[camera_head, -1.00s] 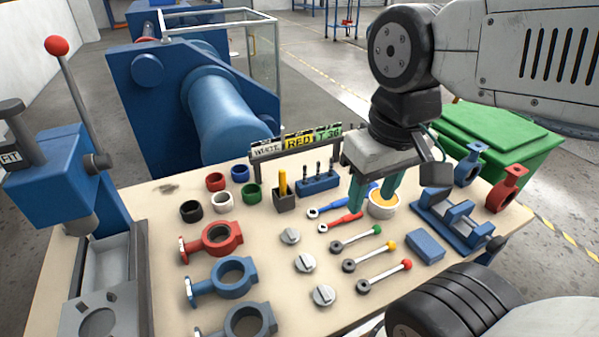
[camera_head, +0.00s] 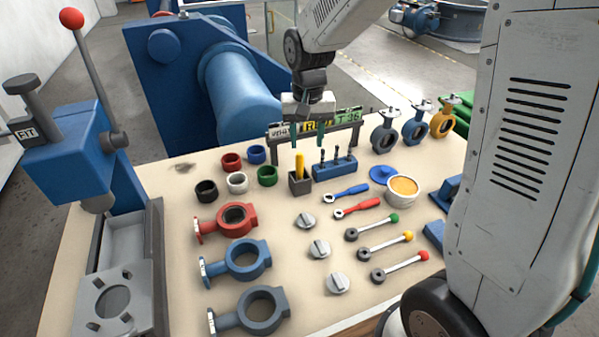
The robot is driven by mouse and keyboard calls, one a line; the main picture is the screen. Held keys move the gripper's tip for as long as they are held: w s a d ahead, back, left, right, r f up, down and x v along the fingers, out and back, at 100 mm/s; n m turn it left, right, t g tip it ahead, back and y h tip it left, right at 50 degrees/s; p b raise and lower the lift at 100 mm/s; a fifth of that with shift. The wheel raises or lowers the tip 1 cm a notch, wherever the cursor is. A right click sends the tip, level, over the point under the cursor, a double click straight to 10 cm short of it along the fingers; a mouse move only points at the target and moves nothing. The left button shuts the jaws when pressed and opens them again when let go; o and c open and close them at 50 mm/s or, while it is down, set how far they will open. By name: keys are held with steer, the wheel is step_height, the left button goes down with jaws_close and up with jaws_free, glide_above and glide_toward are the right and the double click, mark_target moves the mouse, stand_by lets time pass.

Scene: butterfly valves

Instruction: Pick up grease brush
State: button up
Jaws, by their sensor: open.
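The grease brush (camera_head: 299,164) appears to be the yellow-handled tool standing upright in a small dark square holder (camera_head: 300,186); its lower end is hidden inside. My gripper (camera_head: 307,140) is open and empty, pointing down, with its fingers above the brush and holder area. The gripper looks close to the yellow handle, but I cannot tell its exact depth. A white bowl of orange grease (camera_head: 403,187) stands to the right.
A blue block (camera_head: 335,177) with upright dark tools sits just right of the holder. A label stand (camera_head: 350,118) is behind. Colored rings (camera_head: 267,176) lie left; wrenches (camera_head: 345,194), levers (camera_head: 385,243) and valve bodies (camera_head: 235,262) are in front.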

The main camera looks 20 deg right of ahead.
mark_target(299, 165)
steer(key=w+f, duration=0.3)
steer(key=shift+a+f, duration=0.3)
steer(key=shift+f, duration=0.1)
steer(key=f, duration=0.8)
steer(key=shift+w, duration=0.25)
steer(key=shift+r, duration=0.1)
jaws_close()
